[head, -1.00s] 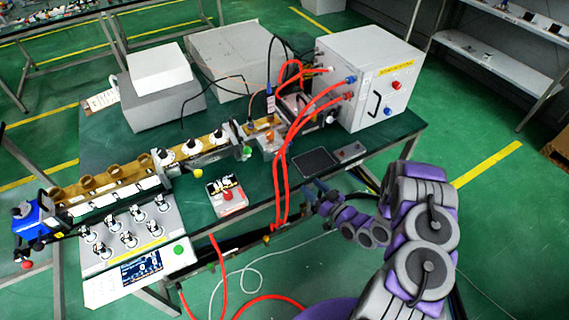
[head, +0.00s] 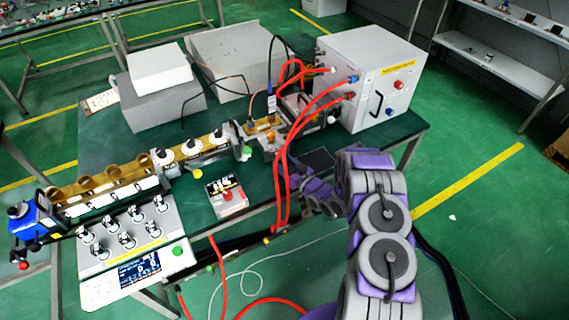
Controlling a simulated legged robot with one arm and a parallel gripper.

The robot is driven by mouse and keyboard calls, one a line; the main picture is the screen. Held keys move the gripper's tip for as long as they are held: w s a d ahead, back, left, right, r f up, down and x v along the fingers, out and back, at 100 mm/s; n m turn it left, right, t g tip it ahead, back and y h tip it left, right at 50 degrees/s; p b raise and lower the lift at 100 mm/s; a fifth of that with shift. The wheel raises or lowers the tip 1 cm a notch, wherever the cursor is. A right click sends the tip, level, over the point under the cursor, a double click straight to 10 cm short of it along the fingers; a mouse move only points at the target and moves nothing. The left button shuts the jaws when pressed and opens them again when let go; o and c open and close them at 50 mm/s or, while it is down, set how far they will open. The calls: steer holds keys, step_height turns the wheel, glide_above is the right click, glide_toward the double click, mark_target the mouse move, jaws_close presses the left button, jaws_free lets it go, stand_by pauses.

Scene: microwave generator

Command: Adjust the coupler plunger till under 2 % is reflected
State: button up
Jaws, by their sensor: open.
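A brass-coloured waveguide line (head: 110,178) runs along the table, with several white-and-black knobs on its middle part (head: 190,147). At its left end is a blue block (head: 30,220) with a dark knob on top and a red knob low at its side. I cannot tell which part is the coupler plunger. The meter display (head: 140,268) is lit, but its figures are too small to read. My gripper (head: 302,186) is near the table's front edge, just right of the red hoses, apart from the waveguide. It is open, with its fingers small and partly hidden.
Red hoses (head: 284,165) hang from the grey generator cabinet (head: 368,80) across the table's front. A small box with a red button (head: 228,198) and a panel with several black-and-white fittings (head: 150,245) stand at the front. Grey boxes (head: 160,100) fill the back.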

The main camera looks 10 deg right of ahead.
steer(key=shift+w+a, duration=0.3)
steer(key=shift+a, duration=0.3)
steer(key=shift+d, duration=0.45)
steer(key=c, duration=0.4)
steer(key=shift+a, duration=0.25)
steer(key=c, duration=0.6)
jaws_close()
